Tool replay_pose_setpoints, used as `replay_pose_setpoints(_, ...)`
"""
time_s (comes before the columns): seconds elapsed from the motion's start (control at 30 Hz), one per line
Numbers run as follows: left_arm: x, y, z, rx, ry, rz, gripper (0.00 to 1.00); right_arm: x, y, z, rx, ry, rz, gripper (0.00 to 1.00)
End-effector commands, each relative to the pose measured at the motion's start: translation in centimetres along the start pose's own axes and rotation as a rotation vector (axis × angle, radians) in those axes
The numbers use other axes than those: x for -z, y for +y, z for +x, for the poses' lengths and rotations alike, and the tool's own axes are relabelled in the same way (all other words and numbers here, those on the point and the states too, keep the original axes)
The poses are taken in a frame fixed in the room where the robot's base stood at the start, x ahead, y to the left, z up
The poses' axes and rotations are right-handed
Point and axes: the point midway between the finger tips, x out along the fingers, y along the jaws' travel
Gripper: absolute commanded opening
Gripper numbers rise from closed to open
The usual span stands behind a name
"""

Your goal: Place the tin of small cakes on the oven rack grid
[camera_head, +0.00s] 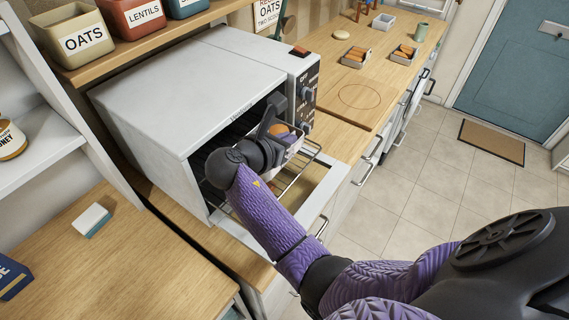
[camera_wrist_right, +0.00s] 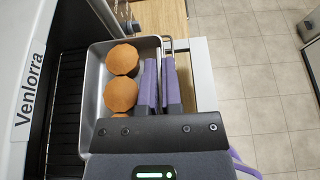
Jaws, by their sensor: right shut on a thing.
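The grey tin of small cakes (camera_wrist_right: 93,125) holds several round orange-brown cakes (camera_wrist_right: 120,95). In the head view the tin (camera_head: 295,149) is partly hidden by my right gripper (camera_head: 284,130) at the oven's open front. In the wrist view the purple-padded fingers of my right gripper (camera_wrist_right: 160,80) are shut on the tin's right wall. The oven rack grid (camera_head: 300,177) sticks out of the oven under and beside the tin; dark bars (camera_wrist_right: 62,100) show left of the tin in the wrist view. I cannot tell whether the tin touches the rack. My left gripper is not in view.
The grey-white oven (camera_head: 165,88) stands on the wooden counter, its front open. Two more tins (camera_head: 355,58) (camera_head: 403,54) and a round board mark (camera_head: 359,96) are farther along the counter. Canisters (camera_head: 78,40) stand on a shelf above.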

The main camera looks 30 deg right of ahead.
Motion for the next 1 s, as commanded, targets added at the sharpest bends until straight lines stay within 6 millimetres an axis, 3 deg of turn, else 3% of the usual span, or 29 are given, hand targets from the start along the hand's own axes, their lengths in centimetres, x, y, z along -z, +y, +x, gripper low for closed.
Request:
replay_pose_setpoints(0.03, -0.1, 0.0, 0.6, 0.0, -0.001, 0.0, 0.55, 1.2, 0.0, 0.5, 0.001, 0.0, -0.002, 0.0)
replay_pose_setpoints(0.37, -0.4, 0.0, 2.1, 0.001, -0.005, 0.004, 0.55, 5.7, 0.0, 2.3, 0.0, 0.0, -0.001, 0.0)
replay_pose_setpoints(0.7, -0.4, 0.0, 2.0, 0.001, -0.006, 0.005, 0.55, 5.8, 0.0, 2.4, -0.001, -0.001, 0.001, 0.0)
replay_pose_setpoints(0.73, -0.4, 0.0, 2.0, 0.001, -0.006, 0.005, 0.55, 5.8, 0.0, 2.4, -0.001, 0.0, 0.001, 0.12)
replay_pose_setpoints(0.87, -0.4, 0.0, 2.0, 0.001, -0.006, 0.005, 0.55, 5.8, 0.0, 2.4, -0.001, 0.0, 0.001, 0.4)
replay_pose_setpoints(1.0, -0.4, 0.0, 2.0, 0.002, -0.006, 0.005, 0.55, 5.8, 0.0, 2.4, -0.001, 0.0, 0.001, 0.41)
